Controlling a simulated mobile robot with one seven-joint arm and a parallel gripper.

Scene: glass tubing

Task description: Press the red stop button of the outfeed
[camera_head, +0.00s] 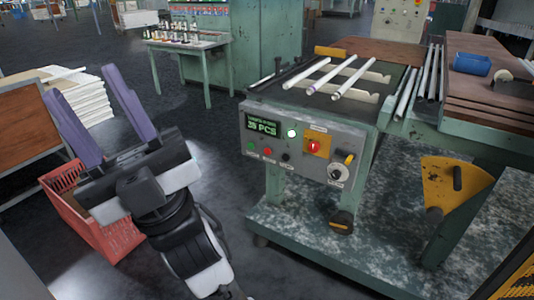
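The outfeed's grey control panel (300,160) faces me on the front of a green machine. A large red button (314,146) sits on a yellow plate at its upper middle. A smaller red button (267,152) sits lower left, beside a green one (251,147). The labels are too small to read. My gripper (83,82) is at the left, well apart from the panel. Its two purple fingers are spread wide and point up and away, with nothing between them. Both red buttons are in plain view.
A red crate (115,235) shows partly behind my gripper. White tubes (352,80) lie on the outfeed's top. A yellow bracket (450,185) stands further right. Dark floor lies between gripper and panel.

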